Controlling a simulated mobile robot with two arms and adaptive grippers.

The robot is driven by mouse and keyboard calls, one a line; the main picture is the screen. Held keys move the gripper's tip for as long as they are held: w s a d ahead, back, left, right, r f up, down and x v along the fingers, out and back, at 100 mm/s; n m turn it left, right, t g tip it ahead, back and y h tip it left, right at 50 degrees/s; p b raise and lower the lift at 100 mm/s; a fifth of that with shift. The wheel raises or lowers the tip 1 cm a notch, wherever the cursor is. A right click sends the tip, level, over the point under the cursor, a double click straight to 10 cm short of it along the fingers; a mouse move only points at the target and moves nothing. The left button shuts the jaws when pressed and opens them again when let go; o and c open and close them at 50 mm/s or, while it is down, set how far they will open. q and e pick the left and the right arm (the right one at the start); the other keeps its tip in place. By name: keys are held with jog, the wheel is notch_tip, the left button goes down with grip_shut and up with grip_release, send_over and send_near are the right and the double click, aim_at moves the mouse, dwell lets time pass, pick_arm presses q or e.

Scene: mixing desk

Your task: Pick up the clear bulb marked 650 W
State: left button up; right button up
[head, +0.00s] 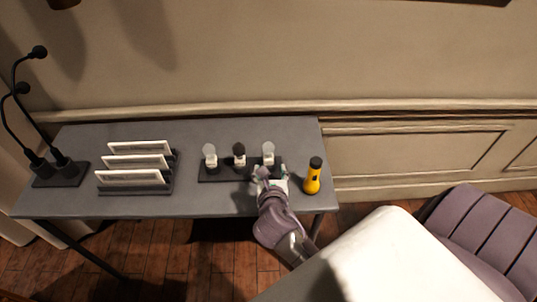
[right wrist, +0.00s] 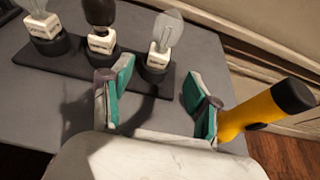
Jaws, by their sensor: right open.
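Three bulbs with white bases stand upright in a dark rack (head: 203,177) on the grey desk. The left bulb (head: 210,151) is clear, the middle bulb (head: 239,150) is black, and the right bulb (head: 268,148) is clear. In the right wrist view the right clear bulb (right wrist: 167,32) stands just beyond the fingertips, and the black bulb (right wrist: 100,12) and left clear bulb (right wrist: 42,22) are further left. Base labels are too small to read. My right gripper (right wrist: 157,76) is open and empty, its green-padded fingers before the right clear bulb. My left gripper is out of view.
A yellow torch (head: 312,178) stands close right of my right gripper, also seen in the right wrist view (right wrist: 250,112). A holder with white cards (head: 137,161) and two black gooseneck microphones (head: 62,166) occupy the desk's left. The front strip of the desk (head: 205,205) is clear.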

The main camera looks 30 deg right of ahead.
aim_at(269, 158)
jog(key=x, duration=0.8)
jog(key=shift+w+d+r, duration=0.1)
jog(key=shift+w, duration=0.2)
jog(key=shift+s, duration=0.1)
grip_shut()
jog(key=shift+r, duration=0.1)
